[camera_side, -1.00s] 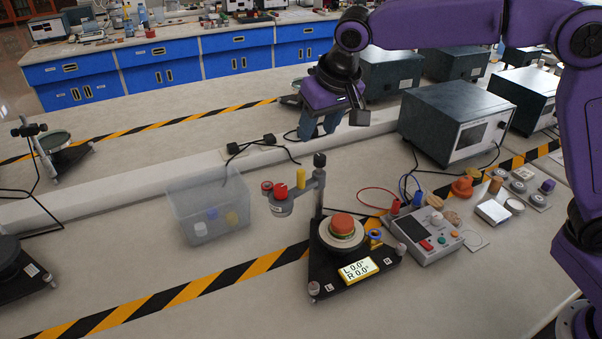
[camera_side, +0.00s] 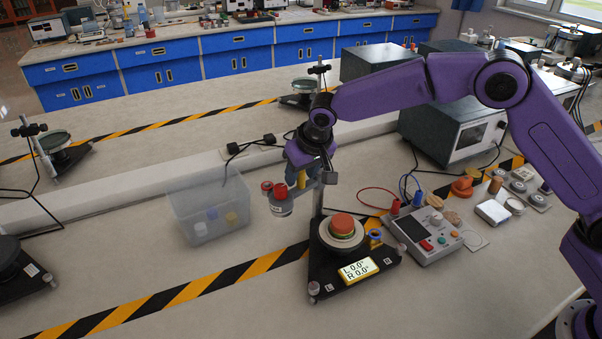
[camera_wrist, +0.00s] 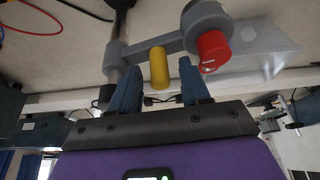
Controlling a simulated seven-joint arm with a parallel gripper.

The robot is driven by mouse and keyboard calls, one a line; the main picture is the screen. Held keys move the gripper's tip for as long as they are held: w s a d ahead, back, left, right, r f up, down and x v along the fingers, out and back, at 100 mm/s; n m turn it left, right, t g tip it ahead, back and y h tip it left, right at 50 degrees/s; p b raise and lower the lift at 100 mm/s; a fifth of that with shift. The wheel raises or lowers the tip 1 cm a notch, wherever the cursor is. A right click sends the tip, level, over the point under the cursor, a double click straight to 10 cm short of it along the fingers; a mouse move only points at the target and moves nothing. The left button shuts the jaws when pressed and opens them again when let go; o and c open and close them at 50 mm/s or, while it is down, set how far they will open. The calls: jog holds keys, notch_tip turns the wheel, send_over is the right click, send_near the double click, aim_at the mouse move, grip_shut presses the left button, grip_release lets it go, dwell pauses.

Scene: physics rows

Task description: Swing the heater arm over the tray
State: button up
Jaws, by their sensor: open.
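The grey heater arm (camera_side: 311,184) reaches left from a dark post (camera_side: 317,203) on the black triangular base (camera_side: 327,270). Its round heater head with a red knob (camera_side: 281,192) hangs to the left of the base, near the clear bin. It also shows in the wrist view, with the red knob (camera_wrist: 210,50) and a yellow peg (camera_wrist: 158,67). The round tray (camera_side: 341,242) on the base carries a red-topped stack (camera_side: 342,223). My gripper (camera_wrist: 158,75) is open, with its blue fingers on either side of the yellow peg, apart from it. In the side view my gripper (camera_side: 296,182) partly hides the arm and peg.
A clear bin (camera_side: 180,215) with small weights stands left of the heater head. A control box with buttons (camera_side: 425,234) and cables is right of the base. A grey instrument (camera_side: 430,130) stands behind it. Striped tape (camera_side: 190,292) crosses the table; the front is clear.

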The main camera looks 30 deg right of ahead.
jog(key=shift+w+f, duration=0.1)
jog(key=shift+f, duration=0.25)
jog(key=shift+c, duration=0.3)
grip_shut()
